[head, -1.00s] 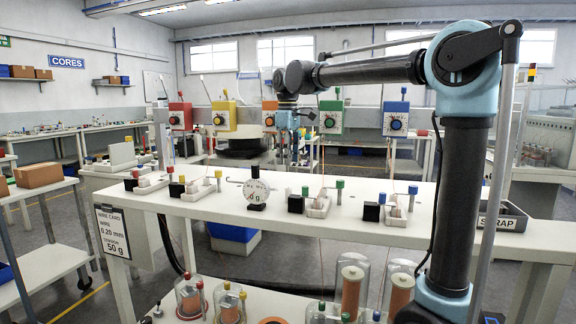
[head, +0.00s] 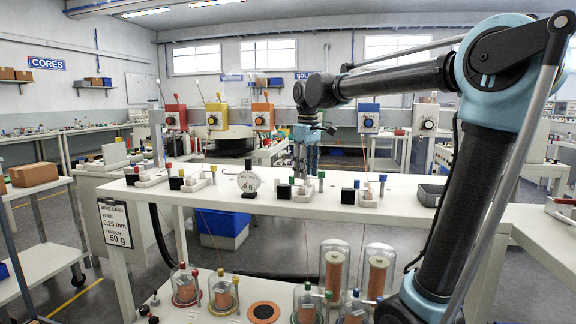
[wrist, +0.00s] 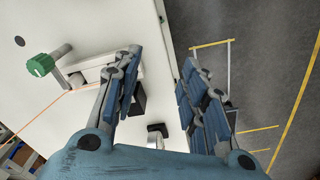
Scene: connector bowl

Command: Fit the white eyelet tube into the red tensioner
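The red tensioner (head: 176,117) hangs on the rail behind the bench, at the left of the row in the head view. I cannot pick out the white eyelet tube with certainty; the pale parts on the bench cradles are too small to tell. My gripper (head: 305,172) points down over the bench at the green-knobbed station, well right of the red tensioner. In the wrist view my gripper (wrist: 163,72) is open, with its two blue-padded fingers apart and nothing held between them. A green knob (wrist: 42,65) and a white cradle (wrist: 98,73) lie left of the fingers.
Yellow (head: 217,117), orange (head: 262,117), blue (head: 368,118) and white (head: 426,121) tensioners share the rail. A dial gauge (head: 248,182) and several black blocks stand on the bench (head: 220,202). Glass-covered spools (head: 335,272) stand below.

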